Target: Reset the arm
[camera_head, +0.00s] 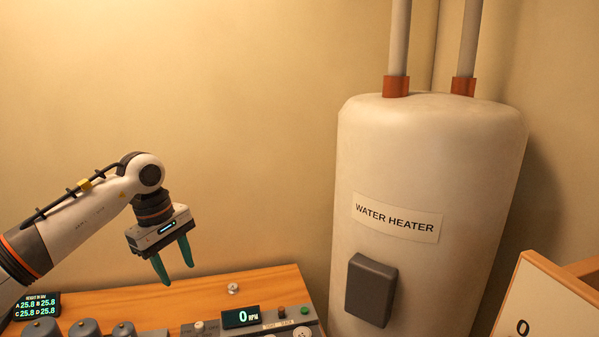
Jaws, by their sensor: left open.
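My left gripper (174,274) comes in from the left and hangs above the wooden bench (290,276). Its two teal fingers point down and stand apart, with nothing between them. The gripper body is grey and white with a small lit strip. My right gripper does not show in the head view.
Along the bench's front are a device (241,317) with a "0 RPM" display, a readout (38,306) at the left and several grey knobbed parts. A small metal piece (233,288) lies behind the device. A large water heater (430,160) stands at the right.

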